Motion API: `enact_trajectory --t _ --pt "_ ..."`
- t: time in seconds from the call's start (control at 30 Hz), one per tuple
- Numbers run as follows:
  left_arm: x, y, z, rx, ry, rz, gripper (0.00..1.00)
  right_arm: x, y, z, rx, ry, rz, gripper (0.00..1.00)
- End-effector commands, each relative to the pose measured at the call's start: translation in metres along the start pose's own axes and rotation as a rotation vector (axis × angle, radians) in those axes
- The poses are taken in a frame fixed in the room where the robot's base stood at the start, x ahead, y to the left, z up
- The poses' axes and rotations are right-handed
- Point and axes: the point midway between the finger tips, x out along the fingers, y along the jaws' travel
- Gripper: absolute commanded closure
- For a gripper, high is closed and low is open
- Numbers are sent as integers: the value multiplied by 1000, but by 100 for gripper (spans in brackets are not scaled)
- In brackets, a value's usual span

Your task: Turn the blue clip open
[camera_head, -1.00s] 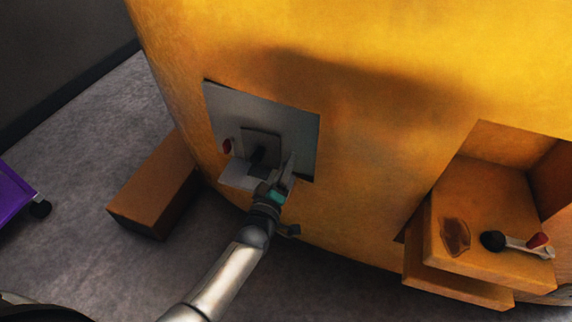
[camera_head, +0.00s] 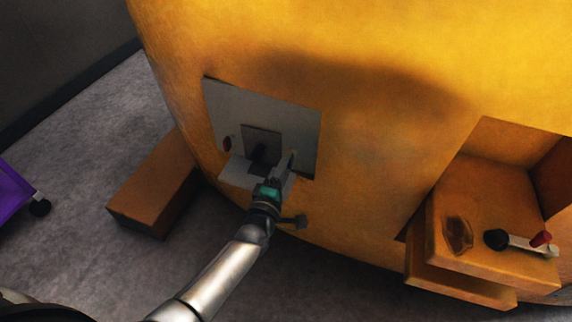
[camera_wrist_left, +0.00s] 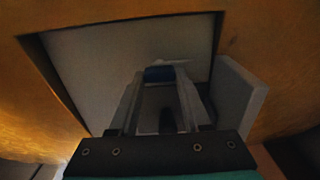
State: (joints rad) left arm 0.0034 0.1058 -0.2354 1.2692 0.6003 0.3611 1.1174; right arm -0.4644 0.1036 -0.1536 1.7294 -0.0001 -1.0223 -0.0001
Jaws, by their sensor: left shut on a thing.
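The blue clip (camera_wrist_left: 159,74) shows in the left wrist view, between the tips of my left gripper's fingers, against a grey panel (camera_wrist_left: 100,62). My left gripper (camera_head: 288,164) is shut on the clip at the right side of that panel (camera_head: 222,98) in the head view. There the fingers mostly hide the clip. A red clip (camera_head: 227,144) sits at the panel's left side. A dark square plate with a black knob (camera_head: 259,153) is between them. My right gripper is not in view.
The panel is set in a large curved yellow casting (camera_head: 370,60). A pale ledge (camera_head: 234,174) juts out below the panel. A brown box (camera_head: 150,190) stands on the floor at left. A lever with a black knob (camera_head: 495,239) lies on a yellow step at right.

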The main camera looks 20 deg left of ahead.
Motion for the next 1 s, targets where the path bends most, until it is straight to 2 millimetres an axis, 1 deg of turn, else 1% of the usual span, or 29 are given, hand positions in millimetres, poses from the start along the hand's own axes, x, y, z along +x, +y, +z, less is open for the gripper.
enact_trajectory --t 0.33,0.37,0.6,0.63,0.87,1.0 --pt "0 0 0 -8 0 -1 100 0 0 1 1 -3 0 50" --pt "0 0 0 -8 0 -1 52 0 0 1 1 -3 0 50" --pt "0 0 0 -6 0 -1 24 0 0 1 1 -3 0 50" --pt "0 0 0 -6 0 -1 22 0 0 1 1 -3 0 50" --pt "0 0 0 -5 0 -1 22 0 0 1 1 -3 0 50" --pt "-6 0 0 -5 0 -2 22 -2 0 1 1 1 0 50"
